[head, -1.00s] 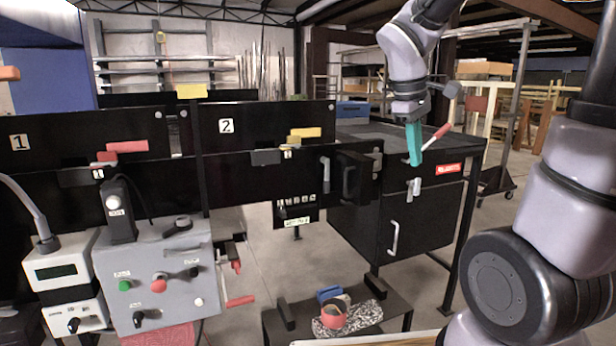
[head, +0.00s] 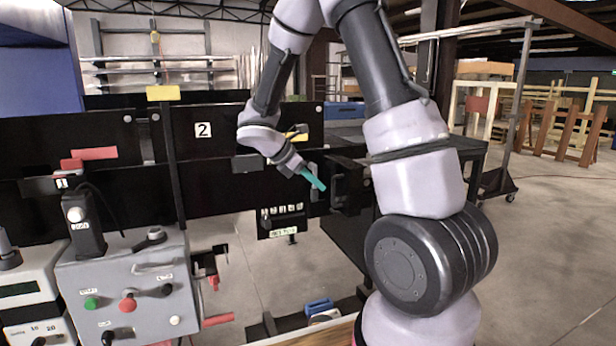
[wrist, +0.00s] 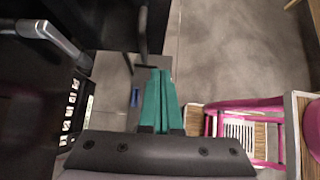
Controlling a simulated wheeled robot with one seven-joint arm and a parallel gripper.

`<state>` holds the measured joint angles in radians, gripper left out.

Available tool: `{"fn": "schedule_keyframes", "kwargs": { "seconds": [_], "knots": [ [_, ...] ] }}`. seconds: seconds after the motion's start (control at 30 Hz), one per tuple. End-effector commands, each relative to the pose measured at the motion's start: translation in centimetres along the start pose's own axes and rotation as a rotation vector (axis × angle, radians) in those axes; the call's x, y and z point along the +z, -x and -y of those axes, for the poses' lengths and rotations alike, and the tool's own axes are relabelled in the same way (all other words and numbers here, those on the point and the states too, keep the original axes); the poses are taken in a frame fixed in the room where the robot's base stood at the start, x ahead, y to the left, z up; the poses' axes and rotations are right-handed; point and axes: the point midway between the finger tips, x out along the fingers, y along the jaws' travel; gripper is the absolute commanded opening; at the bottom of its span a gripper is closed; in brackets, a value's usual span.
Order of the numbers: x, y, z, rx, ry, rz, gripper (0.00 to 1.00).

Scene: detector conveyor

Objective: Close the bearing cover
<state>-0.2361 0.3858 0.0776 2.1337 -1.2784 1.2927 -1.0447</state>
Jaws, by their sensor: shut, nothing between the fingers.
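A black box-like part with a handle (head: 350,186) stands out at the right end of the black panel marked 2; it looks like the bearing cover, though I cannot tell this for sure. My arm hides part of its right side. My gripper (head: 320,186), with teal fingers, is shut and empty just left of it, pointing down and right. In the wrist view the shut fingers (wrist: 159,73) are close below a dark upright handle (wrist: 143,35); I cannot tell if they touch. A grey lever handle (wrist: 45,35) is at the upper left of the wrist view.
A small black plate with white markings (head: 283,222) hangs below the panel. A grey control box (head: 130,285) with green and red buttons is at the lower left. A low bench holds a blue item (head: 319,306). A pink frame (wrist: 270,105) is at the right of the wrist view.

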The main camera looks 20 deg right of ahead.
Motion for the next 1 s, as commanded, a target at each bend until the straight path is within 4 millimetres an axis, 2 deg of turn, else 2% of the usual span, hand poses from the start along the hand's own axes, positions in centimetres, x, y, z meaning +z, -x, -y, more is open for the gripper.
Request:
{"fn": "schedule_keyframes", "kwargs": {
  "seconds": [0.03, 0.2, 0.4, 0.6, 1.0],
  "knots": [
    [0.1, -1.2, 0.0, -0.003, 0.000, 0.001, 0.00],
    [0.0, -4.7, 0.1, -0.004, 0.000, 0.000, 0.00],
    [2.2, -6.4, 0.0, 0.001, -0.003, -0.001, 0.00],
    [2.8, -7.0, 0.0, 0.001, -0.003, -0.001, 0.00],
    [2.9, -7.1, -0.1, 0.006, 0.002, -0.001, 0.00]
  ]
}}
